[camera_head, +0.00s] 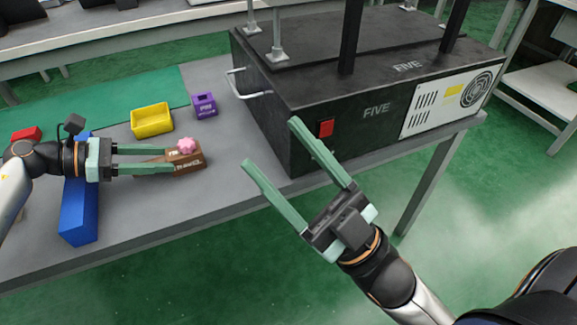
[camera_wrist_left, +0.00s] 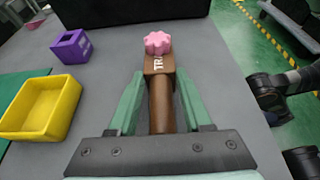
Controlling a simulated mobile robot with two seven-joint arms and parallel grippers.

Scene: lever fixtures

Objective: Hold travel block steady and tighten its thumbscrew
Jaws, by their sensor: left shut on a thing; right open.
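The travel block (camera_head: 190,161) is a small brown block with white lettering, lying on the grey table near its front edge. A pink lobed thumbscrew (camera_head: 186,145) sits on top of it. My left gripper (camera_head: 175,159) is shut on the block's brown handle-like part. In the left wrist view the block (camera_wrist_left: 160,75) points away between the green fingers, with the pink thumbscrew (camera_wrist_left: 158,43) at its far end. My right gripper (camera_head: 268,141) is open and empty, in front of the table edge, to the right of the block and apart from it.
A yellow bin (camera_head: 152,120) and a purple holder (camera_head: 204,104) stand behind the block. A blue block (camera_head: 79,215) lies under my left arm, with a red piece (camera_head: 27,134) at left. A large black machine (camera_head: 370,95) fills the table's right side. Bare table surrounds the block.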

